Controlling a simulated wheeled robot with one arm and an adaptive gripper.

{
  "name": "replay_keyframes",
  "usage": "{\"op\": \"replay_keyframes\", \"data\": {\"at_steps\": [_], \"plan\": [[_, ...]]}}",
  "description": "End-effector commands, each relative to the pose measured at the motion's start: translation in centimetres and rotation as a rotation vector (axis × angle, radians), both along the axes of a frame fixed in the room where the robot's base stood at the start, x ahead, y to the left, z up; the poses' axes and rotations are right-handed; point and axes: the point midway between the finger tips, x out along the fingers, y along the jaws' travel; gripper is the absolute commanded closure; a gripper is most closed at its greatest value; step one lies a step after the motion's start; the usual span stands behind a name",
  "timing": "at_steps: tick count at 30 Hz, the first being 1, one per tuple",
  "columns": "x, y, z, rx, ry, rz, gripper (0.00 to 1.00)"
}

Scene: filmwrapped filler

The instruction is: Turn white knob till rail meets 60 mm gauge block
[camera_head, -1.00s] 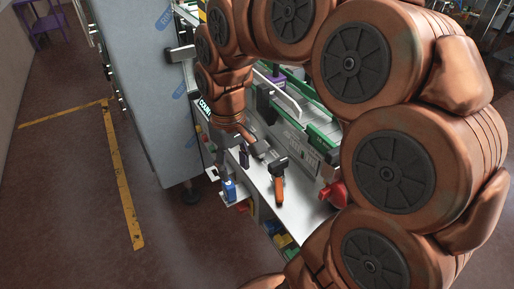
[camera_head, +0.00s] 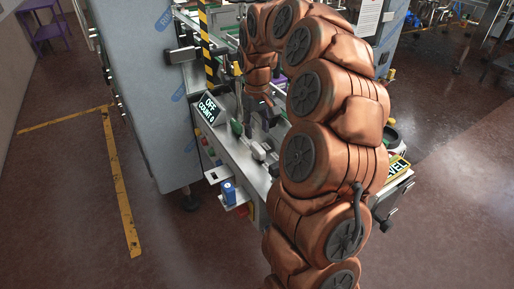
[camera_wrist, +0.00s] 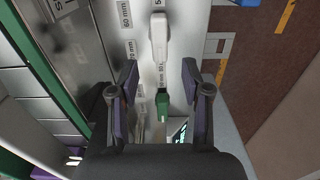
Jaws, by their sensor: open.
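In the wrist view my gripper (camera_wrist: 160,85) is open, its two dark fingers apart with nothing gripped between them. A pale, elongated white piece (camera_wrist: 158,38) lies just beyond the fingertips; I cannot tell whether it is the white knob or a block. A green piece (camera_wrist: 162,105) shows between the fingers. Printed labels, "60 mm" (camera_wrist: 125,13) and "70 mm" (camera_wrist: 130,50), sit to the left of the white piece. In the head view my gripper (camera_head: 260,118) is over the machine's bench, partly hidden by my arm. The rail's contact with any gauge block cannot be made out.
A display (camera_head: 208,108) reads "OFF COUNT 0" at the bench's left. A blue item (camera_head: 228,192) stands on a small shelf below. The floor at left is open.

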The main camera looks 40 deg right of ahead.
Motion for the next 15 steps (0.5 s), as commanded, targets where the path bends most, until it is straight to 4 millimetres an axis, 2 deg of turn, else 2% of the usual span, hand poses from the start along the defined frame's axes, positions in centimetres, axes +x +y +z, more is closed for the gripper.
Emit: {"op": "replay_keyframes", "data": {"at_steps": [5,15], "plan": [[0.0,-0.1,-1.3,-0.001,0.002,0.000,0.52],[0.0,-0.1,-5.8,0.000,0.001,0.000,0.52]]}}
